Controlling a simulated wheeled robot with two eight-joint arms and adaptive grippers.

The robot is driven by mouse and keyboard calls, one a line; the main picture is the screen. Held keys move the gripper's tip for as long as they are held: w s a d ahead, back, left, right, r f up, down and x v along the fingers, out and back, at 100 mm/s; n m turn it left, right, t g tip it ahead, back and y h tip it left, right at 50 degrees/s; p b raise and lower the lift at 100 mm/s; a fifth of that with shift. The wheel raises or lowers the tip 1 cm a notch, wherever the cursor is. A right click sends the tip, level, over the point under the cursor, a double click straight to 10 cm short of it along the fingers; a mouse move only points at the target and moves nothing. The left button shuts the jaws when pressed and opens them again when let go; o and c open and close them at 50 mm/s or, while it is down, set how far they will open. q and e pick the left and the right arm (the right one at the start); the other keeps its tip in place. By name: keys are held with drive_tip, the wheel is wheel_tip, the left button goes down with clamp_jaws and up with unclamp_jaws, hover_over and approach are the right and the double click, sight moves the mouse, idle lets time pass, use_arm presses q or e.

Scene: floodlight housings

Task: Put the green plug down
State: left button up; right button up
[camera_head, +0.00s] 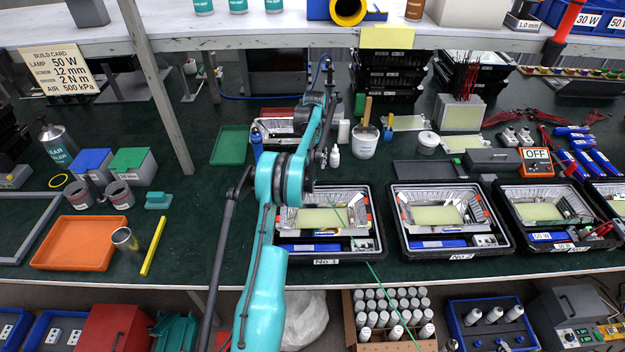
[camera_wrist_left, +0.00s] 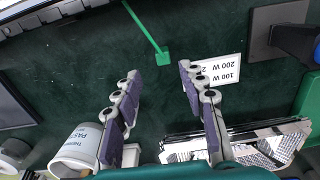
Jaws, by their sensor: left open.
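The green plug (camera_wrist_left: 163,57) is a small green block on the end of a straight green lead in the left wrist view. It shows over the dark green mat, just beyond my left fingertips; I cannot tell whether it rests on the mat. My left gripper (camera_wrist_left: 160,72) is open, with its two fingers apart and nothing between them. In the head view my left arm hides the plug, while the thin green lead (camera_head: 378,275) runs across the No 1 housing (camera_head: 328,262) toward the front edge. My right gripper is not in view.
A white paste pot (camera_wrist_left: 78,148) and a shiny reflector (camera_wrist_left: 250,145) flank my left fingers. A 100 W / 200 W label (camera_wrist_left: 220,70) lies beside the right finger. A green tray (camera_head: 230,146) lies left of my arm.

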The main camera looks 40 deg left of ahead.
use_arm(q)
drive_tip(key=f+b, duration=0.1)
drive_tip(key=f, duration=0.1)
drive_tip(key=s+f+b, duration=0.1)
drive_tip(key=f, duration=0.1)
drive_tip(key=shift+w+f, duration=0.1)
drive_tip(key=shift+f, duration=0.25)
drive_tip(key=shift+r, duration=0.1)
drive_tip(key=shift+c, duration=1.2)
clamp_jaws()
